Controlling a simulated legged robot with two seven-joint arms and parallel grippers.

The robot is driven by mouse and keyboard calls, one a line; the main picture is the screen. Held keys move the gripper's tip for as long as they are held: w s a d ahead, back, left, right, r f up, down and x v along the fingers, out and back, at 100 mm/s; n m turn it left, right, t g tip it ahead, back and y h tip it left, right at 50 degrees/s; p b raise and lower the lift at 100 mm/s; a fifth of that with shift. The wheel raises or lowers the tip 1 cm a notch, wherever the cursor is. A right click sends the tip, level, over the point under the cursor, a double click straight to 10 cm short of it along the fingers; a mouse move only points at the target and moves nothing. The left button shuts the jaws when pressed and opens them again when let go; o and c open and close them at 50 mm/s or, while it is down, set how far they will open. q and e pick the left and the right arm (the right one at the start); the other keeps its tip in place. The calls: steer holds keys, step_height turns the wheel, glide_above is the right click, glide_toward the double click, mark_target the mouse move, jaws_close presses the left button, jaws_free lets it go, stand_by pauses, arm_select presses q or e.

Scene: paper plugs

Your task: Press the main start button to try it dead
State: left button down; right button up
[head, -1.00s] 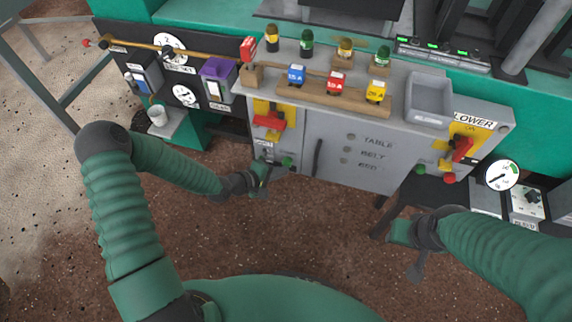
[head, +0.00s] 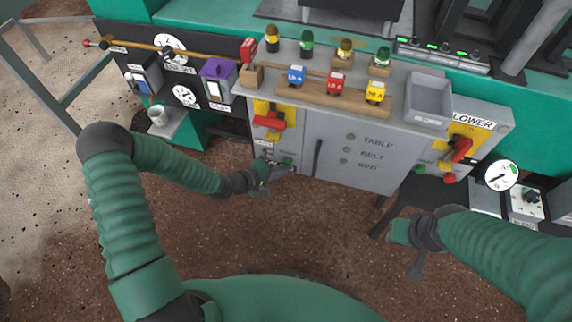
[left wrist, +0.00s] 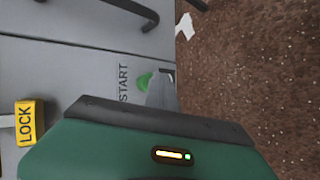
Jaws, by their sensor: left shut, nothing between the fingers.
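The green start button (head: 288,161) sits low on the left side of the grey cabinet. In the left wrist view the button (left wrist: 145,81) shows beside the word START. My left gripper (head: 287,169) is shut and empty, with its tips just below the button in the head view. In the left wrist view its grey fingertip (left wrist: 163,90) overlaps the button's right edge; I cannot tell whether they touch. Above it is a red switch handle (head: 268,123) on a yellow plate, lying roughly level. My right gripper (head: 390,228) is off to the right, with its jaws unclear.
A black door handle (head: 318,158) juts out right of the start button. A blower switch (head: 461,148) is at right. A yellow LOCK tag (left wrist: 29,122) shows in the left wrist view.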

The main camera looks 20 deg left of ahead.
arm_select(q)
steer(key=shift+s+p, duration=0.3)
steer(key=shift+s, duration=0.45)
steer(key=shift+s, duration=0.1)
steer(key=s+p, duration=0.2)
steer(key=s, duration=0.2)
steer(key=shift+s+a, duration=0.1)
steer(key=shift+s, duration=0.3)
